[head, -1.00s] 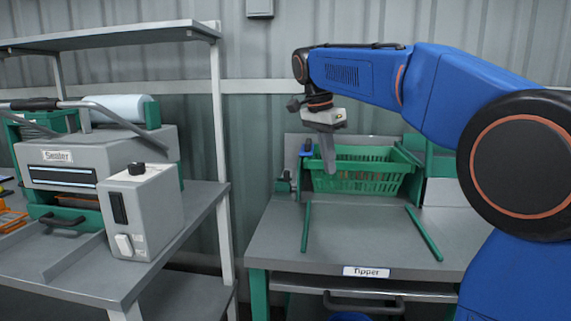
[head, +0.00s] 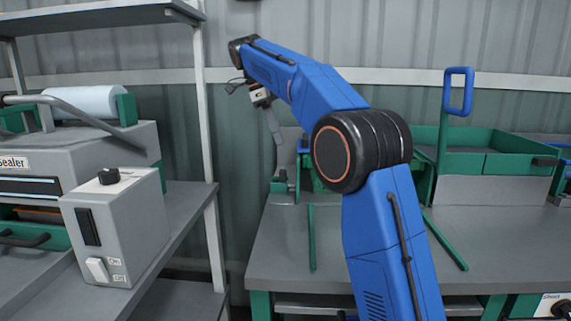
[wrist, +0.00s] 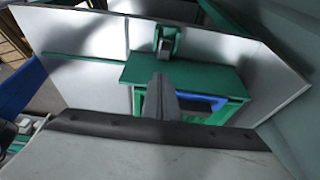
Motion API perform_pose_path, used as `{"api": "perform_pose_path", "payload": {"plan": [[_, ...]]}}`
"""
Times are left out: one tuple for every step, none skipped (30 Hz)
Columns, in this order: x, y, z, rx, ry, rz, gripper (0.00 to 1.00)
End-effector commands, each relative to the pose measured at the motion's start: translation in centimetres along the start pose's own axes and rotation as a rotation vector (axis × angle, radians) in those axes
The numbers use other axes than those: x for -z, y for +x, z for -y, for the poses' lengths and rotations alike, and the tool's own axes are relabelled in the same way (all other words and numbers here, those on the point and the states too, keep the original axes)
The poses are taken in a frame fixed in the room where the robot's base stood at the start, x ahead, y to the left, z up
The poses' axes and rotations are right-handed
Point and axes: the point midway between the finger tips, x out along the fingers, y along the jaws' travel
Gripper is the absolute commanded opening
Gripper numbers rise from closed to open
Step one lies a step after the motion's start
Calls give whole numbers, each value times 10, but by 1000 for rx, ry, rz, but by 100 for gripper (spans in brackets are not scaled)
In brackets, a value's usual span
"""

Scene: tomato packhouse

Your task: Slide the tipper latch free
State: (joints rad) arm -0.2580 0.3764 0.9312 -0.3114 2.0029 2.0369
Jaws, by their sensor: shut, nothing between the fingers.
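The tipper bench (head: 290,235) has a grey top with green rails. At its back left stands a small green latch block (head: 281,186) with a dark part on top; a green bracket with a dark round part (wrist: 165,43) in the wrist view may be the same latch. A blue piece (head: 303,146) stands just right of it; a blue bar (wrist: 208,103) shows in the wrist view. My gripper (head: 277,138) points down, shut and empty, above the latch block and apart from it. In the wrist view its fingers (wrist: 160,92) overlap the green plate. My arm hides the tipper's middle.
The sealer (head: 60,175) and its switch box (head: 125,230) stand on the left bench, beside a white shelf post (head: 203,120). On the right are a green tray (head: 505,140) and a blue upright handle (head: 459,90). The wall is close behind the tipper.

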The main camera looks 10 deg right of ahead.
Motion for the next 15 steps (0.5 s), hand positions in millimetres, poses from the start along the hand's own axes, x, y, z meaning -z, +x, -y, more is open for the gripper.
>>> {"api": "perform_pose_path", "payload": {"plan": [[0,0,0,0,1,0,0],[0,0,0,0,1,0,0],[0,0,0,0,1,0,0],[0,0,0,0,0,0,0],[0,0,0,0,0,0,0],[0,0,0,0,0,0,0],[0,0,0,0,0,0,0],[0,0,0,0,0,0,0],[0,0,0,0,0,0,0],[0,1,0,0,0,0,0],[1,2,0,0,0,0,0],[1,4,0,-1,0,0,0],[1,6,-1,-1,0,0,0],[1,9,-1,-1,0,0,0],[1,13,-1,0,0,0,0]]}}
